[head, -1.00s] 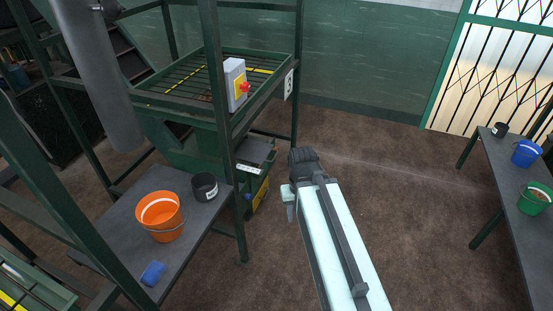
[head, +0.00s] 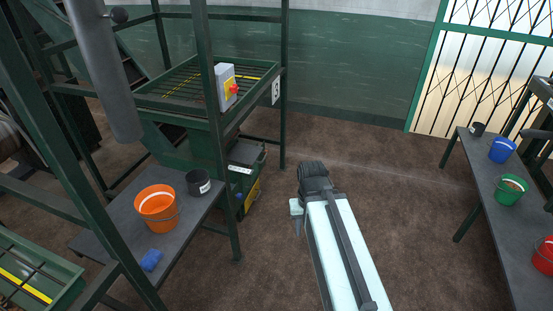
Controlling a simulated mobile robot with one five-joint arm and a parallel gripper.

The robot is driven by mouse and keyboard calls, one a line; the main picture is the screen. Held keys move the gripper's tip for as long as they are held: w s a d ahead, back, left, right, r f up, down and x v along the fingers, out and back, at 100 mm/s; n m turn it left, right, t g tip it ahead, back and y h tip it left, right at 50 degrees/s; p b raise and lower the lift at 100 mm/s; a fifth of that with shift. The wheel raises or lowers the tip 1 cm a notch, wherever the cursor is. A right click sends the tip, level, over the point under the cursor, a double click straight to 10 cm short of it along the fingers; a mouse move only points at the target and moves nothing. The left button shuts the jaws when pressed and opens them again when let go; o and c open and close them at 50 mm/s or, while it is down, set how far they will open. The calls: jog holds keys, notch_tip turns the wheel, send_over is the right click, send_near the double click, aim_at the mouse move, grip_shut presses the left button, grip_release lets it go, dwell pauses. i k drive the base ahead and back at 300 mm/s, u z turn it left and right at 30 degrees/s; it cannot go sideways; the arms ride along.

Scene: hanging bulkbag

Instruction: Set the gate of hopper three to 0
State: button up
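Hopper three is a green hopper (head: 170,120) with a slatted grate on top, set in a dark green frame that carries a "3" sign (head: 275,92). Under it is a dark gate housing (head: 247,152) with a white label strip (head: 240,169) and a yellow plate (head: 253,191). A small blue part shows beside the plate. The gate's setting is too small to read. My gripper (head: 313,172) is at the far end of my pale arm, over open floor, right of the housing and apart from it in the picture. Its fingers cannot be made out.
A grey switch box (head: 226,88) with a red knob is on the hopper's frame. A right table (head: 500,225) holds several buckets. Brown floor between is clear.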

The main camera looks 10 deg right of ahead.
aim_at(240, 153)
jog(key=z, duration=1.95)
jog(key=i, duration=1.8)
jog(key=u, duration=3.7)
jog(key=i, duration=1.45)
jog(key=z, duration=0.05)
